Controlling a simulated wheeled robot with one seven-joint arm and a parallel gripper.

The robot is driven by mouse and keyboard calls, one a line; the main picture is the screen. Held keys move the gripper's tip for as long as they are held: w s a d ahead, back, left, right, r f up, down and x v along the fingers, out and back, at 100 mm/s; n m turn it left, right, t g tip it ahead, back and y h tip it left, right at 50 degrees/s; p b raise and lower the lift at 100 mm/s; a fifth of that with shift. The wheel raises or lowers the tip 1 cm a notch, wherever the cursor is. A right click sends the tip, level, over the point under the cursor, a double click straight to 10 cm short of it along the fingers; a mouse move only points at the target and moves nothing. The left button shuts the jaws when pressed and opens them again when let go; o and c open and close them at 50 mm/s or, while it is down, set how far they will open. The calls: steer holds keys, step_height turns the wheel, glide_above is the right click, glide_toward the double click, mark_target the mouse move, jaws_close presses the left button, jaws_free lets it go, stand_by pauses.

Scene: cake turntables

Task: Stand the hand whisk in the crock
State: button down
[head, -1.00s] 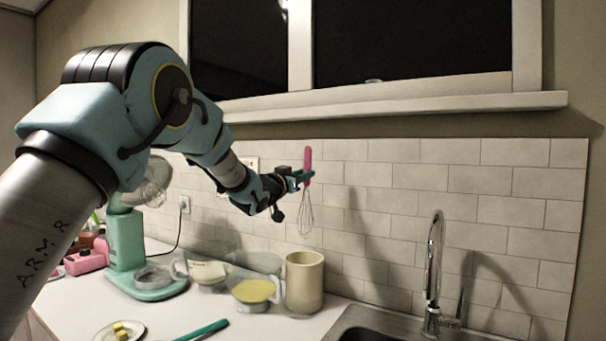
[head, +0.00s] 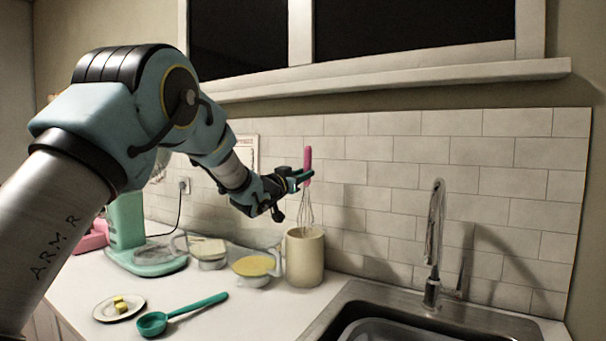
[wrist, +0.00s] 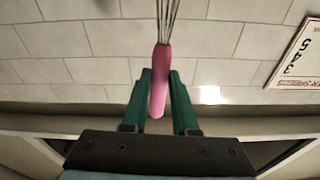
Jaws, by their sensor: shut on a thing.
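The hand whisk (head: 307,164) has a pink handle and a wire head. It hangs upright, handle up and wires down. My gripper (head: 299,178) is shut on the pink handle, which also shows between the green fingers in the wrist view (wrist: 160,85). The cream crock (head: 305,262) stands on the counter by the wall, directly below the whisk in the head view. The lower end of the wires reaches the crock's rim in the picture. I cannot tell how far they are inside the mouth.
Left of the crock are a bowl of yellow mix (head: 254,267) and a paler bowl (head: 208,252). A sink with a faucet (head: 434,245) is at the right.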

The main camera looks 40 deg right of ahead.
steer(key=shift+w+d+f+b, duration=0.15)
steer(key=shift+f+b, duration=1.95)
steer(key=shift+f, duration=0.65)
steer(key=shift+w+d+f+b, duration=0.15)
steer(key=shift+f+b, duration=1.9)
steer(key=shift+f, duration=0.65)
steer(key=c, duration=0.6)
jaws_free()
steer(key=b, duration=0.3)
glide_toward(304, 210)
steer(key=shift+s+a, duration=0.25)
steer(key=shift+a, duration=0.4)
steer(key=shift+w+f, duration=0.1)
